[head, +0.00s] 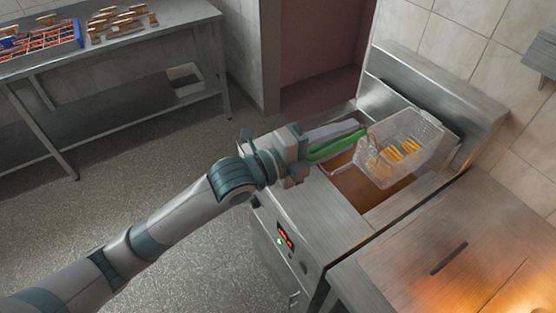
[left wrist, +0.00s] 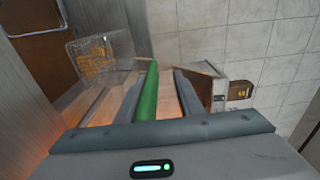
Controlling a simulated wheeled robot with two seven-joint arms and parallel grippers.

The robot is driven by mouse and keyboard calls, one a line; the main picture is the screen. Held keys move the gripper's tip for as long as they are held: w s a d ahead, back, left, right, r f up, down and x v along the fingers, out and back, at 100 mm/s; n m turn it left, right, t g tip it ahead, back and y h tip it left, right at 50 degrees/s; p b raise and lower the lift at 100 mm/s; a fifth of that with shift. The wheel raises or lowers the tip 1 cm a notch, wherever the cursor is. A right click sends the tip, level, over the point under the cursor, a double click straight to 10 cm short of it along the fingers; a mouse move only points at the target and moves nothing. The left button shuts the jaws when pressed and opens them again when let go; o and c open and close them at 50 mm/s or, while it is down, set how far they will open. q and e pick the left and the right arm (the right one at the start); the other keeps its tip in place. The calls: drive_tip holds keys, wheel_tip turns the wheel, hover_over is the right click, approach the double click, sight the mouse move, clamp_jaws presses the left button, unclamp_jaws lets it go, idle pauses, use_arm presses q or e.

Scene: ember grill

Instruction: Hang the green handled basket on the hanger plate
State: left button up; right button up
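The wire basket (head: 408,150) holds golden fries and sits over the open fryer well in the head view, at the far end of its green handle (head: 335,146). It also shows at upper left in the left wrist view (left wrist: 98,57). My left gripper (head: 335,140) is around the green handle (left wrist: 147,95). In the left wrist view its fingers stand apart, with a visible gap between handle and right finger. The metal upright behind the well, seemingly the hanger plate (head: 408,103), is just behind the basket. Whether the basket hooks on it is unclear. My right gripper is out of view.
The fryer well (head: 385,198) is open below the basket. A steel grill top (head: 450,250) glows orange at the lower right. A steel table (head: 150,42) with buns and a blue-edged rack stands at upper left. Floor between is clear.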

use_arm(q)
drive_tip(key=b+v, duration=0.5)
drive_tip(key=v, duration=1.1)
drive_tip(key=shift+a+r, duration=0.1)
